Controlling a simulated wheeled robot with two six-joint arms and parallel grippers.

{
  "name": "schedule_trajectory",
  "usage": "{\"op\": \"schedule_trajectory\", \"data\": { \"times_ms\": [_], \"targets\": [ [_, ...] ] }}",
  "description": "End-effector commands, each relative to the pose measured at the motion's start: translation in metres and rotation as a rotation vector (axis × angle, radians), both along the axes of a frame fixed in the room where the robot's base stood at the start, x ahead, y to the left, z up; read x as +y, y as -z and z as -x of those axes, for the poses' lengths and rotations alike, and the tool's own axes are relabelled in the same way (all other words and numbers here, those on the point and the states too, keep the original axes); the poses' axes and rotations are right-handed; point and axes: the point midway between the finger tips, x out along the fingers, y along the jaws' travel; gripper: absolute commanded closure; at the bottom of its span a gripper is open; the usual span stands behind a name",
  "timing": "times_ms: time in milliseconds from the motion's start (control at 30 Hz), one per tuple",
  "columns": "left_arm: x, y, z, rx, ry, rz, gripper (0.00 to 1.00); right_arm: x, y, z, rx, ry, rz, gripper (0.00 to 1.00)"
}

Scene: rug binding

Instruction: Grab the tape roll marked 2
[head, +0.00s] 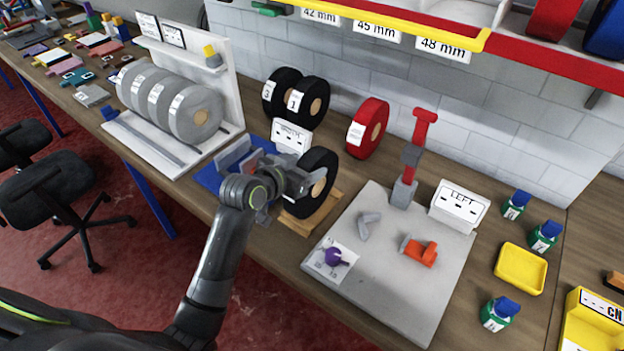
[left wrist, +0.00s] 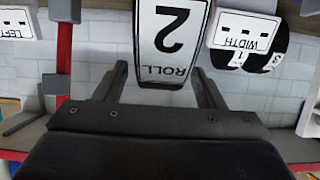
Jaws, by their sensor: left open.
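The tape roll marked 2 is a black roll (head: 318,188) standing upright by a wooden stand (head: 328,207) in the head view. In the left wrist view its white label reads "ROLL 2" upside down, on the roll (left wrist: 170,42). My left gripper (head: 306,182) is at the roll's near left side, partly covering it. In the left wrist view the open fingers (left wrist: 162,76) show one on each side of the roll's lower end, with visible gaps. The depth of the roll between them is hard to tell. My right gripper is not in view.
Two black rolls marked 3 and 1 (head: 283,84) and a red roll (head: 366,130) stand behind. A white width sign (head: 291,137) is close behind the gripper. A blue tray (head: 208,178) is left; a grey board (head: 400,290) with tools is right.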

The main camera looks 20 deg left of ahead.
Motion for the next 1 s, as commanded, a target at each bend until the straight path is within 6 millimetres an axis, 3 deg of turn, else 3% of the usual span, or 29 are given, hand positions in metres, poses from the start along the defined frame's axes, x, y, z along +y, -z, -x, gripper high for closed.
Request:
{"op": "schedule_trajectory", "data": {
  "times_ms": [200, 467, 900, 1000],
  "targets": [
    [-0.006, 0.006, -0.015, -0.001, 0.000, 0.000, 0.36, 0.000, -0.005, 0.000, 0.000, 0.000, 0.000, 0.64],
    [-0.006, 0.007, -0.016, -0.001, -0.001, 0.000, 0.36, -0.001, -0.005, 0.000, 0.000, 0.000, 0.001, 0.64],
    [-0.006, 0.007, -0.015, -0.001, -0.001, 0.000, 0.93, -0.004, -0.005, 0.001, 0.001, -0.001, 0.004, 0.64],
    [-0.006, 0.007, -0.015, -0.001, -0.001, -0.001, 1.00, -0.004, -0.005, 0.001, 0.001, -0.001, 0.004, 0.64]
  ]
}}
